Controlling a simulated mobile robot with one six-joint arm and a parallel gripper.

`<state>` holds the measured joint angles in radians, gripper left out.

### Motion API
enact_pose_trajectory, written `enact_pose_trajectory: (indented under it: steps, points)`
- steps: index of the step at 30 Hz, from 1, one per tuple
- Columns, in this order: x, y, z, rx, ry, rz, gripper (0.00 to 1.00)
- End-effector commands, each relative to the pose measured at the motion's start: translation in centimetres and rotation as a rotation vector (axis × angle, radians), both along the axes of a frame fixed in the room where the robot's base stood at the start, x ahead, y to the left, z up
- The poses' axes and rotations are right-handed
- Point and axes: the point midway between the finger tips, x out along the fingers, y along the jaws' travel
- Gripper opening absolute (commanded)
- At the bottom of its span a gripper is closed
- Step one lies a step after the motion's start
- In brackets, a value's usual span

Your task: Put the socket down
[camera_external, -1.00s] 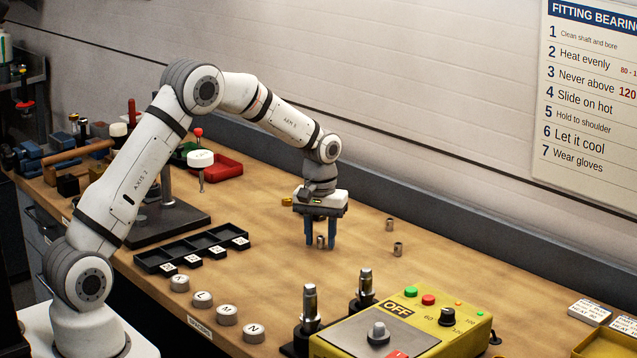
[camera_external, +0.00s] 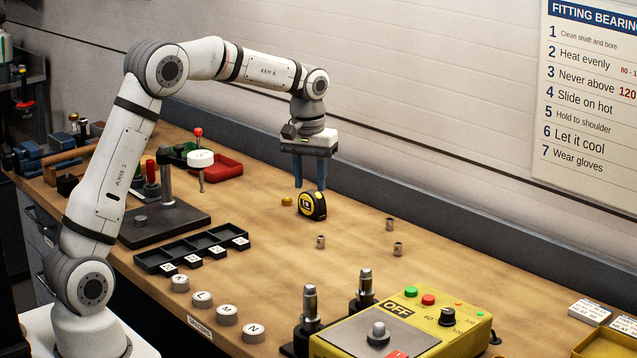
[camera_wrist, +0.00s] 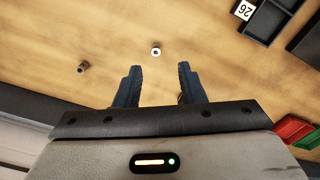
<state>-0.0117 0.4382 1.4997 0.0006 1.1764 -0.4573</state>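A small metal socket (camera_external: 320,242) stands on the wooden bench, clear of my gripper (camera_external: 309,184). Two similar sockets, one farther back (camera_external: 389,224) and one to the right (camera_external: 398,249), stand on the bench too. My gripper is raised above the bench, behind the first socket, with its blue fingers apart and nothing between them. In the wrist view my gripper (camera_wrist: 160,84) is also open and empty. One socket (camera_wrist: 156,51) shows end-on beyond the fingertips and another (camera_wrist: 83,67) lies to its left in that view.
A yellow tape measure (camera_external: 313,206) stands close below my fingertips, beside a small brass-coloured piece (camera_external: 287,201). A black compartment tray (camera_external: 190,254) with number tags lies left. A yellow heater box (camera_external: 430,340) and metal posts (camera_external: 310,303) stand at the front.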

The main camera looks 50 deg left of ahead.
Motion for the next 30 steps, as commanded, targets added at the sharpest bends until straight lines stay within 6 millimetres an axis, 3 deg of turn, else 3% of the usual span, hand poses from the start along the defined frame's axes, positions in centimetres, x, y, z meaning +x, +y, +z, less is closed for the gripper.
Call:
enact_pose_trajectory:
  steps: [3, 9, 13, 18, 24, 30]
  points:
    - [-4.8, -0.2, 2.8, 0.003, -0.038, -0.068, 0.36]
    - [-13.3, -0.5, 4.9, 0.013, -0.099, -0.190, 0.36]
    - [-19.0, -0.6, 5.1, 0.024, -0.138, -0.270, 0.36]
    - [-26.1, -0.8, 4.0, 0.041, -0.185, -0.367, 0.36]
    - [-31.4, -0.8, 1.9, 0.058, -0.219, -0.446, 0.36]
    - [-32.8, -0.8, 1.2, 0.063, -0.229, -0.469, 0.36]
